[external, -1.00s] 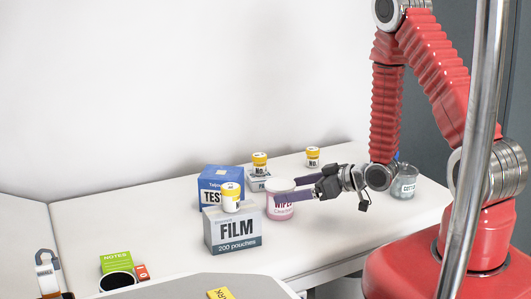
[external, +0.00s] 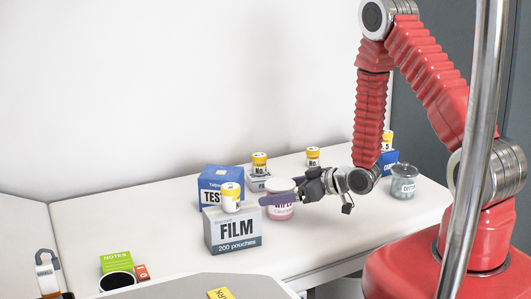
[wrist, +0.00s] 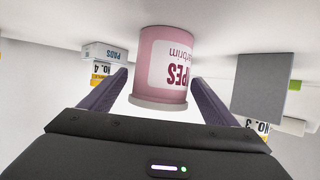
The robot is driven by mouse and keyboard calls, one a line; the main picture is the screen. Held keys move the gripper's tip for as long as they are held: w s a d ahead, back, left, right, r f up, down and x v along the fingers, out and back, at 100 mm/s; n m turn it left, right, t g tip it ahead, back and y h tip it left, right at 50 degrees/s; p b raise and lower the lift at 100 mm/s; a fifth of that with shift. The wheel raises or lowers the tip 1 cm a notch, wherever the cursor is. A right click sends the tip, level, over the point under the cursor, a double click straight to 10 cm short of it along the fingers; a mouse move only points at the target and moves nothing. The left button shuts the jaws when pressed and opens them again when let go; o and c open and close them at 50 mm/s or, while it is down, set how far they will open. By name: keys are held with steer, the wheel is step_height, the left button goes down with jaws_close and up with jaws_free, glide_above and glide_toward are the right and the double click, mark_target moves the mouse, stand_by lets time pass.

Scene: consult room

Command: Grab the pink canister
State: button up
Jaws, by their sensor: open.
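The pink canister (external: 281,213), labelled wipes and with a pale lid, stands upright on the white counter to the right of the film box. In the wrist view the canister (wrist: 163,55) appears upside down between the two purple fingers, its label facing the camera. My gripper (external: 279,193) is open, with a finger on either side of the canister near its top. In the wrist view a gap shows between the canister and the left finger; the right finger looks very close to it, and I cannot tell whether it touches.
The film box (external: 233,233) bears a yellow-capped vial (external: 231,197), close left of the canister. A blue test box (external: 213,180) stands behind. A cotton jar (external: 404,183) is at right.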

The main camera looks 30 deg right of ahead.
steer(key=shift+c, duration=0.6)
steer(key=c, duration=1.2)
steer(key=shift+o, duration=0.2)
steer(key=shift+r, duration=0.15)
steer(key=shift+r, duration=4.9)
